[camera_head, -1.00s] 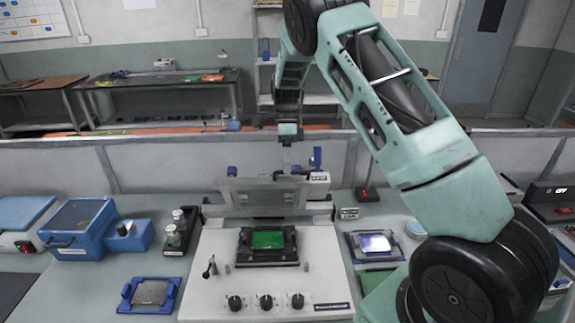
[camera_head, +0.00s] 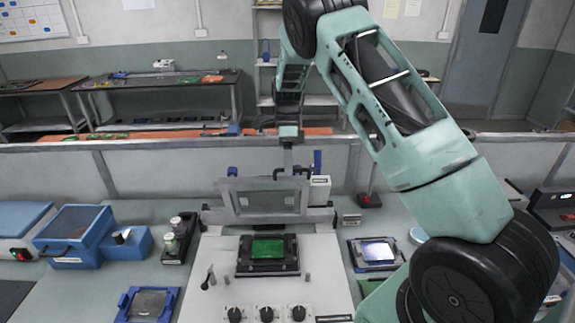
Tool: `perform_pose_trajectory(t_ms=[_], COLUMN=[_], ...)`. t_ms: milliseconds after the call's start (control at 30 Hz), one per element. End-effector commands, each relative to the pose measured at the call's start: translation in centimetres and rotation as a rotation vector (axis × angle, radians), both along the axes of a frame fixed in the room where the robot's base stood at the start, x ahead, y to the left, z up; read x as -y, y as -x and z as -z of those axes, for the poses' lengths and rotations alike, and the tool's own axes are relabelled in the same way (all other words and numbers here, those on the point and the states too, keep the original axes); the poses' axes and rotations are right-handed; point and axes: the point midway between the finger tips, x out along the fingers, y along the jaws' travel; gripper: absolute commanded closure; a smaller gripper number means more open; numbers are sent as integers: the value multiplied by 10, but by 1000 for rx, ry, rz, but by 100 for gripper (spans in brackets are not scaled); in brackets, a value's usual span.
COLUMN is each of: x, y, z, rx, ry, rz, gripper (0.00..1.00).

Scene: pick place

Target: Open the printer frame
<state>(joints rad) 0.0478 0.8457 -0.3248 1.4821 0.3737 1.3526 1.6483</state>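The printer (camera_head: 220,265) is a white machine on the bench in front of me, with several black knobs on its front. Its grey frame (camera_head: 228,198) is raised at the back, tilted up on its hinge side. A green board (camera_head: 268,249) lies in the black holder on the printer bed, uncovered. My gripper (camera_head: 292,172) is at the frame's top edge, seen from behind and small. Whether its fingers touch or hold the frame is hard to see.
A blue box (camera_head: 75,235) and a rack of small bottles (camera_head: 175,240) stand at the left. A blue tray (camera_head: 148,303) lies at the front left. Another tray with a bright plate (camera_head: 376,251) is at the right. A low partition (camera_head: 60,170) runs behind the bench.

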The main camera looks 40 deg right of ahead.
Motion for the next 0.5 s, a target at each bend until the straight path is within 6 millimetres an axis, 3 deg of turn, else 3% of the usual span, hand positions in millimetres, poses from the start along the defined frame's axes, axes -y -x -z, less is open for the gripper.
perform_pose_trajectory(t_ms=[367,500], x=[-1,3], y=[-1,-6], z=[-3,-12], rx=[0,4], ry=[-4,-4], rz=[1,1], gripper=[68,68])
